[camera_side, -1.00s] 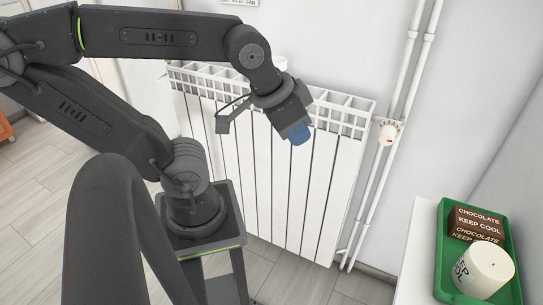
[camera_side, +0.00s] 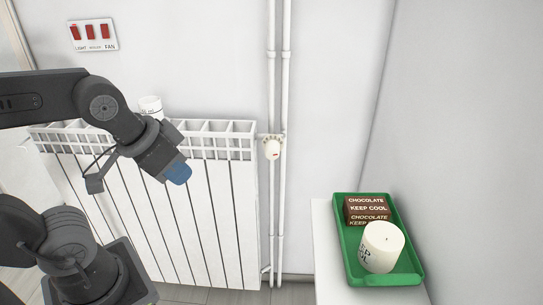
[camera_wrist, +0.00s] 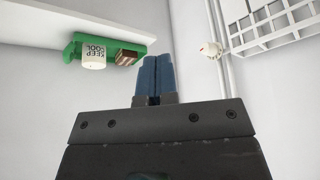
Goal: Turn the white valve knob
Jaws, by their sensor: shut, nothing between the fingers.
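The white valve knob (camera_side: 273,149) sits on the pipe at the radiator's upper right corner, with a small red mark on its face. It also shows in the wrist view (camera_wrist: 210,50), to the right of my fingers. My gripper (camera_side: 178,174) has blue fingertips, points down and right in front of the radiator, and is left of the knob in the side view, apart from it. In the wrist view my gripper's two blue fingers (camera_wrist: 154,76) are together with nothing between them.
The white radiator (camera_side: 215,220) stands behind my gripper, with a white cup-like item (camera_side: 150,107) behind its top. Two vertical pipes (camera_side: 285,80) run up the wall. A green tray (camera_side: 419,270) on a white surface (camera_side: 325,250) holds chocolate boxes (camera_side: 367,206) and a candle (camera_side: 382,248). A switch panel (camera_side: 93,35) is upper left.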

